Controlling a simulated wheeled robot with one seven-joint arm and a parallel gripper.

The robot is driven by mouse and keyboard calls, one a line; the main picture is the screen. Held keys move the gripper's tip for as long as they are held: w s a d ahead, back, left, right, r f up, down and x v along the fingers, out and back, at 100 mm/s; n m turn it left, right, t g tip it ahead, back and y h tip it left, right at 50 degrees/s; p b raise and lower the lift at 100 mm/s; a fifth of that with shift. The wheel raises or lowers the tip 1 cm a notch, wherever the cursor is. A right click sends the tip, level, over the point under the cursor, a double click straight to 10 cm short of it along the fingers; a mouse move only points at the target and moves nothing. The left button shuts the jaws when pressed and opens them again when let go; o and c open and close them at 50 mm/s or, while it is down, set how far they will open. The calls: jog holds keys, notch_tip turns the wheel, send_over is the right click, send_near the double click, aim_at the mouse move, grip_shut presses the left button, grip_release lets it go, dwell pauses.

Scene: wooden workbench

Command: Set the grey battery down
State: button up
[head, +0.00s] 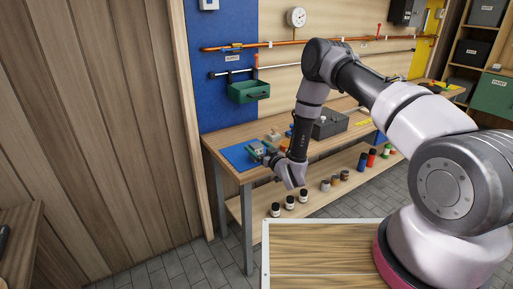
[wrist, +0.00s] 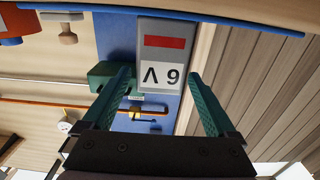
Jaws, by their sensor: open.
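The grey battery (wrist: 163,62), with a red stripe and "9 V" on its face, appears upside down in the wrist view. In the head view the battery (head: 257,146) is small, at the blue mat (head: 234,154) on the workbench. My gripper (wrist: 161,78) is open, with its green fingers on either side of the battery's lower part in the picture. In the head view my gripper (head: 262,153) is low over the mat. Contact under the battery is hidden.
A wooden knob-like piece (wrist: 67,28) stands beside the mat. A grey box (head: 329,123) is farther right on the bench. A green bin (head: 248,93) hangs on the wall behind. Bottles and jars (head: 289,202) stand on the lower shelf. The mat's left part is clear.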

jog(key=v, duration=1.1)
jog(key=w+d+r+m+g+h, duration=0.15)
jog(key=w+d+r+h, duration=0.35)
jog(key=w+r, duration=0.65)
jog(key=s+d+r+m+g+h, duration=0.1)
jog(key=s+d+r+m, duration=0.1)
jog(key=d+r, duration=0.5)
jog(key=s+d+r+m+h, duration=0.2)
jog(key=d+r, duration=0.1)
jog(key=r, duration=0.8)
jog(key=s+d+r+m+g+h, duration=0.1)
jog(key=s+d+r+m+g, duration=0.35)
jog(key=s+r, duration=0.9)
jog(key=s+r+m+g+y, duration=0.1)
jog(key=s+r, duration=0.1)
jog(key=s, duration=1.8)
jog(key=shift+d+r, duration=0.2)
jog(key=shift+d, duration=0.3)
